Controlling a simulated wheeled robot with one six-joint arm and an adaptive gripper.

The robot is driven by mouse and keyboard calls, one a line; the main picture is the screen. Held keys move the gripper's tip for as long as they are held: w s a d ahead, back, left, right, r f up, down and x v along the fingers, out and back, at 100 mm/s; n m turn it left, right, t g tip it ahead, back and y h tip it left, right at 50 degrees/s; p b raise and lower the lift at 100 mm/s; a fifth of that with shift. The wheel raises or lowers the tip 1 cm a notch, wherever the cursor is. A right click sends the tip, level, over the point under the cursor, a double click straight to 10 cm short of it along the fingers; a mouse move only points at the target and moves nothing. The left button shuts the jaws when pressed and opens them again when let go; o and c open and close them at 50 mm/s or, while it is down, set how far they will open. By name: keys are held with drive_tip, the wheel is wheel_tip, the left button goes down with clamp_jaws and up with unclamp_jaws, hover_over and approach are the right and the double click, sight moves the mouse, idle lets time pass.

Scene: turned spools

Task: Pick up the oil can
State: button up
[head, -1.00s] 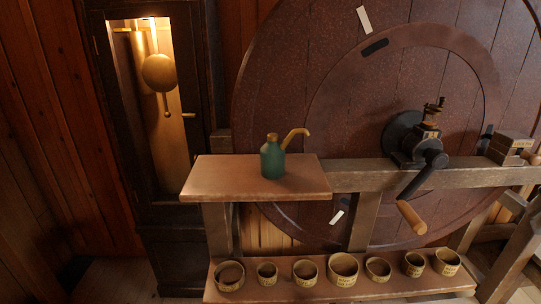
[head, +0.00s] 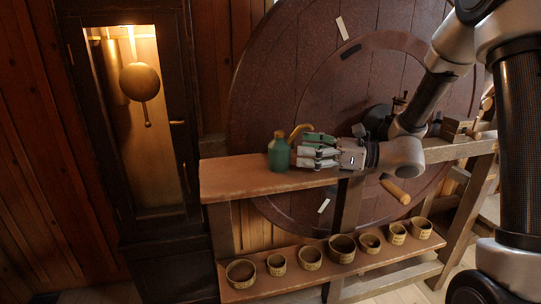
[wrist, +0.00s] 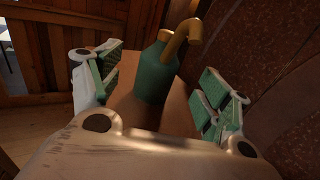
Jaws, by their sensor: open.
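The oil can (head: 279,152) is green with a brass cap and a curved brass spout, and stands upright on the wooden shelf (head: 232,184). My gripper (head: 306,151) is open and comes in from the right, close beside the can. In the wrist view the oil can (wrist: 157,70) stands ahead, between the directions of the two green-padded fingers of my gripper (wrist: 155,88), with its spout bending to the right. I cannot tell whether any finger touches the can.
A large reddish wooden wheel (head: 285,75) rises just behind the shelf. A crank with a wooden handle (head: 396,192) sits to the right, under my arm. Several labelled round pots (head: 310,258) line a lower shelf. A lit pendulum clock case (head: 190,150) stands left.

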sight(281, 147)
drive_tip(key=x, duration=0.7)
drive_tip(key=shift+f, duration=0.15)
drive_tip(key=c, duration=1.1)
